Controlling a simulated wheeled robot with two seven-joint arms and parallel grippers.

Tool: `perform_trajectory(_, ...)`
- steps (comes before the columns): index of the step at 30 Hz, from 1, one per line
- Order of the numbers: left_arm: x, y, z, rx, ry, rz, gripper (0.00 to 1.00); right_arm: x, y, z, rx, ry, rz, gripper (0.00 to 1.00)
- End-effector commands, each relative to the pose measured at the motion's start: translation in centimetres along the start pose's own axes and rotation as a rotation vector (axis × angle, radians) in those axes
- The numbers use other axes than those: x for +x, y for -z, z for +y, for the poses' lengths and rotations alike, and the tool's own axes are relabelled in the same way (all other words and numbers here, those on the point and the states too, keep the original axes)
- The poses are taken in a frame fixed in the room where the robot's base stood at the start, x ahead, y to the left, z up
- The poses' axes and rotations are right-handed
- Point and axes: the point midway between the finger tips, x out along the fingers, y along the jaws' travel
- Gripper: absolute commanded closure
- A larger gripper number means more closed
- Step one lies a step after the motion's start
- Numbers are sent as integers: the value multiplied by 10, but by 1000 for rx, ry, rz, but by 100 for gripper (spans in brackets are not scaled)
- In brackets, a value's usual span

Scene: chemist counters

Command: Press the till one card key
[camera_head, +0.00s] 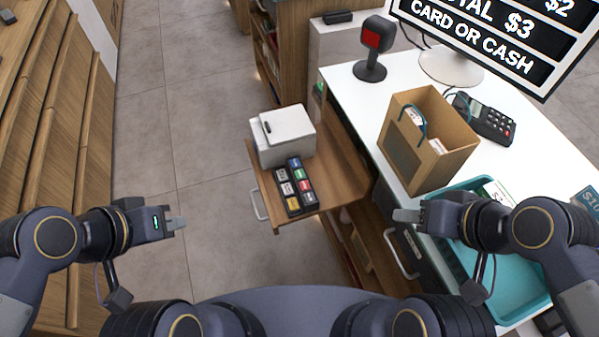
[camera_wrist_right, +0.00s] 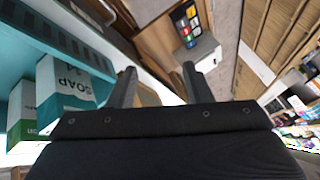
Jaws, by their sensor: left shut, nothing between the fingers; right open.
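A black keypad (camera_head: 281,199) with two columns of coloured keys lies on a wooden pull-out shelf in the head view. Its keys include a blue, green, red and yellow one; their labels are too small to read, so I cannot tell which is the card key. The keypad also shows at the top of the right wrist view (camera_wrist_right: 186,24). My left gripper (camera_head: 178,224) is shut and empty, left of the keypad and apart from it. My right gripper (camera_head: 402,215) is open and empty, to the right of the keypad; its two fingers show in the wrist view (camera_wrist_right: 159,75).
A white printer (camera_head: 284,137) stands behind the keypad on the shelf (camera_head: 340,185). On the white counter (camera_head: 365,105) are a paper bag (camera_head: 428,135), card terminal (camera_head: 485,118), scanner (camera_head: 371,50) and price screen (camera_head: 495,35). A teal tray (camera_head: 508,290) sits right. Floor left of the shelf is clear.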

Motion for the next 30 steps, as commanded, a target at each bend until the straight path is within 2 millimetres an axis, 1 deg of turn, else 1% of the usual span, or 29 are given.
perform_trajectory(1,0,0,0,0,0,0,100,0,0,0,0,0,0,62)
perform_trajectory(9,0,0,0,0,0,0,100,0,0,0,0,0,0,97)
perform_trajectory(10,0,0,0,0,0,0,100,0,0,0,0,0,0,100)
perform_trajectory(30,0,0,0,0,0,0,100,0,0,0,0,0,0,100)
